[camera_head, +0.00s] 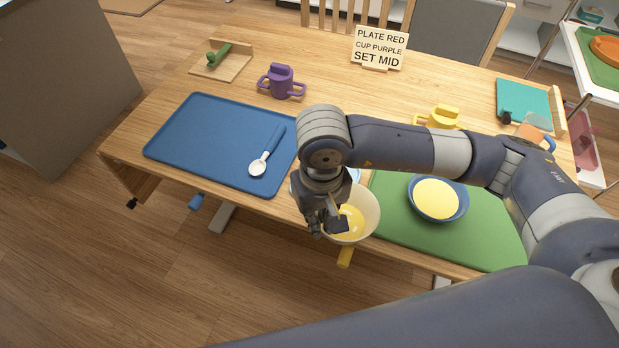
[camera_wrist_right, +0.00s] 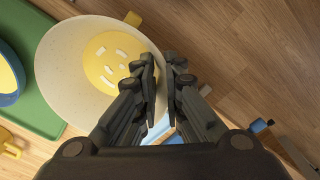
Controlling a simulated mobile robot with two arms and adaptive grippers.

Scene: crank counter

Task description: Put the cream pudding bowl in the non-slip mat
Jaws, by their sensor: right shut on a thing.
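The cream pudding bowl (camera_head: 369,209) holds yellow pudding, with pale pieces showing in the right wrist view (camera_wrist_right: 62,62). My right gripper (camera_head: 334,222) is shut on its rim, one finger on each side of the wall. The bowl appears at the table's front edge, by the left end of a green mat (camera_head: 480,250). A blue mat or tray (camera_head: 205,125) lies farther left; the pictures do not show which is the non-slip mat. My left gripper is not in view.
A blue bowl (camera_head: 438,199) with yellow content sits on the green mat. A spoon (camera_head: 265,155) lies on the blue one. A purple cup (camera_head: 281,82), a yellow cup (camera_head: 440,116) and a sign (camera_head: 379,48) stand behind. My right arm covers the table's middle.

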